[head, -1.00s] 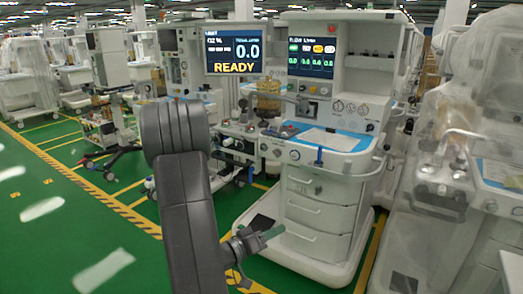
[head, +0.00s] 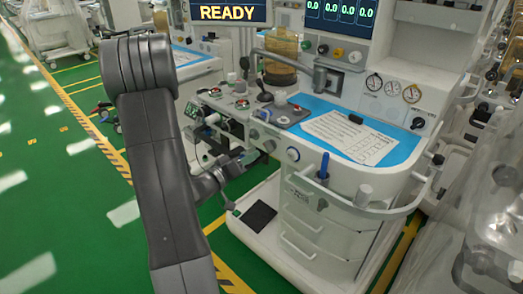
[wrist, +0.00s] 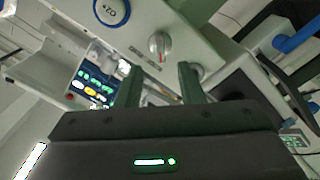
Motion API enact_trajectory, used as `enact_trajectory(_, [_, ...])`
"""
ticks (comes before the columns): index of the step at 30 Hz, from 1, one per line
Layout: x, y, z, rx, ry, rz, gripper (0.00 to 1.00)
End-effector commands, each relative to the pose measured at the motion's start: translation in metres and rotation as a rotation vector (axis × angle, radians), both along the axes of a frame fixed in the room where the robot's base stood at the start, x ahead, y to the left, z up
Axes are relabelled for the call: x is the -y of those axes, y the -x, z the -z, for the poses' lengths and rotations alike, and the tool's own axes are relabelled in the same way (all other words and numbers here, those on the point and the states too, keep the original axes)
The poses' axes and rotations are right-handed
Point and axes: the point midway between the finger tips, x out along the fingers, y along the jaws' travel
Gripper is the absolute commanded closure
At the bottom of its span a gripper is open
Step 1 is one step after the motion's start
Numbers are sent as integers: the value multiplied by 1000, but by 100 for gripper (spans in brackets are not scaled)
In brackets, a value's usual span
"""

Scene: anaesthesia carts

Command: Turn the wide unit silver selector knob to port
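The silver selector knob (wrist: 158,45) is on the pale front panel of the wide unit in the wrist view, with a red mark on its face. Small lettering lies beside it, too small to read. In the head view the knob (head: 268,146) is small, near my gripper. My gripper (wrist: 160,84) is open in the wrist view, its two dark fingers apart and nothing between them. The knob lies beyond the fingertips, roughly in line with the gap, and does not appear touched. In the head view my gripper (head: 258,157) is close to the panel's left part.
A round blue-ringed O2 button (wrist: 112,11) sits beside the knob; a paler round part (wrist: 197,71) is partly hidden behind one finger. The work surface (head: 395,150) holds a paper sheet. A curved rail (head: 375,211) projects from the front. Green floor lies open at the left.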

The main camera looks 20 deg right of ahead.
Motion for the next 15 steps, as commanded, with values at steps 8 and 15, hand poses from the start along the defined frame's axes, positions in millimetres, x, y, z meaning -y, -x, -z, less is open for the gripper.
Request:
enact_trajectory(8, [45, -17, 1, 0, 0, 3, 65])
enact_trajectory(15, [58, -23, 0, -1, 1, 1, 65])
